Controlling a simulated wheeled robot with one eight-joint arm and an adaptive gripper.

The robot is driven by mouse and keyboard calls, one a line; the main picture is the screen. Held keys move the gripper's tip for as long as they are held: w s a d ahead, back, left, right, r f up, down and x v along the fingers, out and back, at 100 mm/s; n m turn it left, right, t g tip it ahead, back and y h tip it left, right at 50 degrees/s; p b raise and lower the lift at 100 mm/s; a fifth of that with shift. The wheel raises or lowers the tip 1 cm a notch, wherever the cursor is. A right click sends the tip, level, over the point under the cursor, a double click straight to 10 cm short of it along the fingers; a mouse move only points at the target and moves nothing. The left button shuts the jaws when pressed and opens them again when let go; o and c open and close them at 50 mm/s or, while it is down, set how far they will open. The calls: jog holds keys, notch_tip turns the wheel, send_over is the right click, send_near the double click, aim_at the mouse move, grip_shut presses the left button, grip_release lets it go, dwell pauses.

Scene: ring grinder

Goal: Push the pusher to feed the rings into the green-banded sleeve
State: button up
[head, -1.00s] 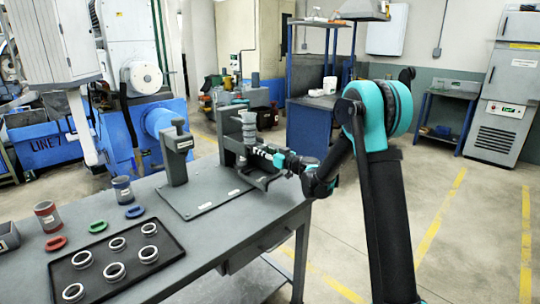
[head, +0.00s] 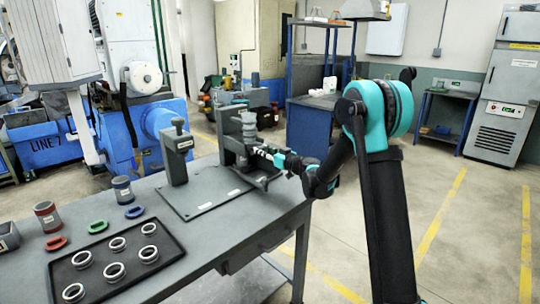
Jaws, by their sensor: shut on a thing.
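My gripper (head: 258,151) is at the grey fixture (head: 228,146) on the back right of the bench, reaching in from the right. It is shut on a part there, which I take to be the pusher; the fingers are small and partly hidden. I cannot make out a green band on anything there, nor any rings inside. A green oval ring (head: 98,227) lies on the bench. Several silver rings (head: 115,271) lie on the black tray (head: 103,254).
A grey post (head: 178,155) stands on the dark base plate (head: 205,197), left of the fixture. Blue-banded (head: 122,190) and red-banded (head: 47,216) sleeves stand at the left, near red (head: 56,243) and blue (head: 135,212) ovals. The bench's right edge lies below my arm.

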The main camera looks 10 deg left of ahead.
jog(key=v, duration=0.5)
jog(key=shift+s+d, duration=0.1)
jog(key=shift+d, duration=0.1)
dwell(0.3)
jog(key=o, duration=1.1)
jog(key=shift+s+d, duration=0.1)
jog(key=shift+v, duration=2.4)
jog(key=shift+x, duration=2.5)
